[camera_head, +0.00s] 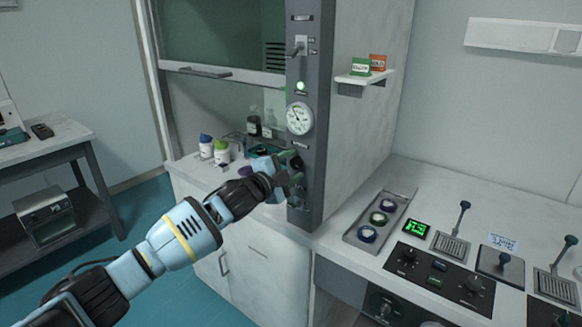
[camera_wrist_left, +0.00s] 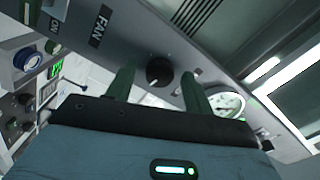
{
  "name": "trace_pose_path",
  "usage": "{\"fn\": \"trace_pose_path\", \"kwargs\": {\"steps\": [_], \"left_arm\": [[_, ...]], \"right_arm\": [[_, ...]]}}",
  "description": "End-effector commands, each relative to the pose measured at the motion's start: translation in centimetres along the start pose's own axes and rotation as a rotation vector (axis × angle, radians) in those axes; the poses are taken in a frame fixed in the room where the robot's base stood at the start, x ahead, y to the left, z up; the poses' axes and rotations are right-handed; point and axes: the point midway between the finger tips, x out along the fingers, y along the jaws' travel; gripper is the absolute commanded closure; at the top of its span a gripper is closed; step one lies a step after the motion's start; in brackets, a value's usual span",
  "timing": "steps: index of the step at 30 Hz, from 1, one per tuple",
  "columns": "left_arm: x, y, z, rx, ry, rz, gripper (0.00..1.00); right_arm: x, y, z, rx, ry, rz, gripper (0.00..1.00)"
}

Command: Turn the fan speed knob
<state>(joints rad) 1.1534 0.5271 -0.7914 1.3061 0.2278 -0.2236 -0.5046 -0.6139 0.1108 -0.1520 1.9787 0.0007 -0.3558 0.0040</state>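The fan speed knob (camera_wrist_left: 159,72) is a round black knob with a pale pointer mark, on a grey panel near a black FAN label (camera_wrist_left: 100,27) in the left wrist view. My left gripper (camera_wrist_left: 157,78) is open, with one green finger on each side of the knob in that view. I cannot tell whether the fingers touch it. In the head view, the left gripper (camera_head: 291,168) is at the grey control column (camera_head: 306,216) of the fume hood, below the gauge, and the knob is hidden there. My right gripper is not in view.
A round gauge (camera_head: 300,118) and a lit green lamp (camera_head: 300,86) are above the gripper. Bottles (camera_head: 222,151) stand inside the hood on the left. A tray of round pieces (camera_head: 381,218) and a control console (camera_head: 440,276) are on the right bench.

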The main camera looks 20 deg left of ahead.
Motion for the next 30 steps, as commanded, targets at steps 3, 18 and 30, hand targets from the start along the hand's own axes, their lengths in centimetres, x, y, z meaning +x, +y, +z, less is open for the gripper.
{"fn": "trace_pose_path", "kwargs": {"steps": [3,18,30], "left_arm": [[0.0,0.0,0.0,0.0,0.0,0.0,0.48],[-4.6,0.0,0.0,0.001,0.0,0.0,0.48],[-7.8,0.0,0.0,0.0,0.0,0.0,0.48]], "right_arm": [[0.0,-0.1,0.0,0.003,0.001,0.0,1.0],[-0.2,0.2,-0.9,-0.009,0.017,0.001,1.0],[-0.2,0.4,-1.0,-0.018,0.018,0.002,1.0]]}}
